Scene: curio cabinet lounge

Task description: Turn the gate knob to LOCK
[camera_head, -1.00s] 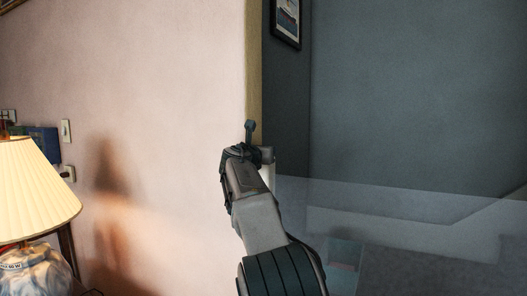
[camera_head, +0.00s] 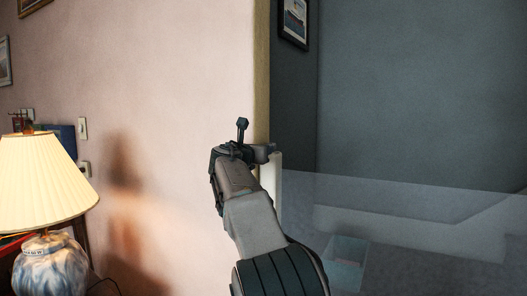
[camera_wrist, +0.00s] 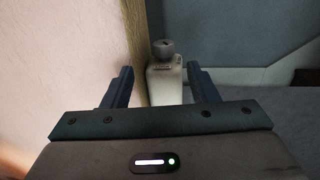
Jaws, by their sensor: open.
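The gate knob (camera_wrist: 164,47) is a dark grey round cap on top of a pale post (camera_wrist: 165,84) in the wrist view. A small mark shows on it, but its setting cannot be read. My gripper (camera_wrist: 160,68) is open, with one dark finger to each side of the post in the picture. The knob appears beyond the fingertips, and no contact is visible. In the head view my gripper (camera_head: 240,142) is beside the wall end, and the pale post (camera_head: 274,175) shows just right of it. The knob is mostly hidden there by my gripper.
A see-through panel (camera_head: 400,205) stretches right from the post. A pink wall (camera_head: 170,90) ends in a yellowish edge (camera_head: 262,70) close to my gripper. A lit lamp (camera_head: 42,180) stands at the left. A bin-like box (camera_head: 347,258) sits behind the panel.

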